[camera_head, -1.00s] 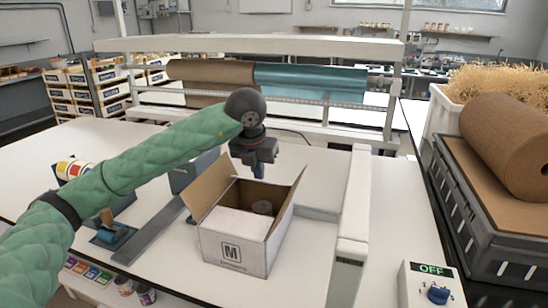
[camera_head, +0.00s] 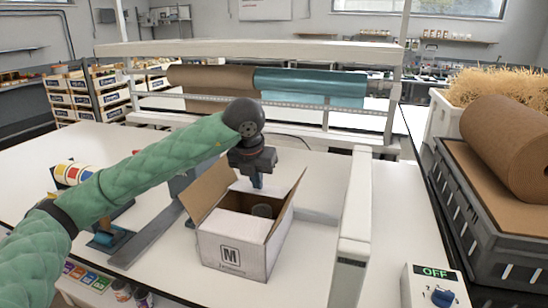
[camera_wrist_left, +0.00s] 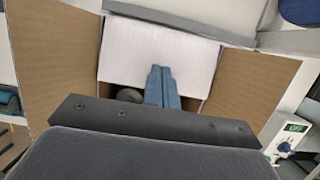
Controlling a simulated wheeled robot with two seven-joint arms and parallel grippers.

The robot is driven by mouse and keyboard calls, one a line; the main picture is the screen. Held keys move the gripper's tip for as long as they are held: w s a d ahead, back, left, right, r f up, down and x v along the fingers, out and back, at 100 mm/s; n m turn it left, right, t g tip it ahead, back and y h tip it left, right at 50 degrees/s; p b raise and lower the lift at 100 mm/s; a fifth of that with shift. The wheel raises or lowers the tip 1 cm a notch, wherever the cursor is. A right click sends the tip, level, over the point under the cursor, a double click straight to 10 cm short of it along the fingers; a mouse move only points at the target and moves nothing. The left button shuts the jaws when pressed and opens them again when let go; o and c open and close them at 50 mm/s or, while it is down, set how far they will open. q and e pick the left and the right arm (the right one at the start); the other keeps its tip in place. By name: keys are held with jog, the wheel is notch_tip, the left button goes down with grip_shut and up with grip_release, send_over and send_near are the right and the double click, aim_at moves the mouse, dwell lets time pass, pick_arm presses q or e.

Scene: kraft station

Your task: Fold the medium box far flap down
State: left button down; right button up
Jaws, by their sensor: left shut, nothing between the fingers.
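The medium box (camera_head: 221,249), white outside and brown inside with an M on its front, stands on the white table. Its left flap (camera_head: 208,190) and right flap (camera_head: 288,205) stand up and lean outward. The white near flap (camera_head: 235,223) lies inward across the near part of the opening. My left gripper (camera_head: 257,182) is shut and empty over the far side of the box. In the left wrist view, its blue fingertips (camera_wrist_left: 160,72) overlap a white flap (camera_wrist_left: 150,40), apparently the far one. Contact is unclear. A dark round item (camera_head: 262,210) sits inside.
A long white raised bar (camera_head: 353,215) runs right of the box, and a dark metal strip (camera_head: 150,233) lies to its left. A control panel reading OFF (camera_head: 435,272) is at the near right. Paper rolls (camera_head: 310,85) hang behind.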

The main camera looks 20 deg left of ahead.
pick_arm(q)
jog(key=shift+f+b, duration=0.45)
jog(key=shift+f, duration=0.05)
dwell(0.5)
jog(key=shift+r, duration=0.15)
notch_tip(320, 180, up, 9)
jog(key=p, duration=0.2)
dwell(0.8)
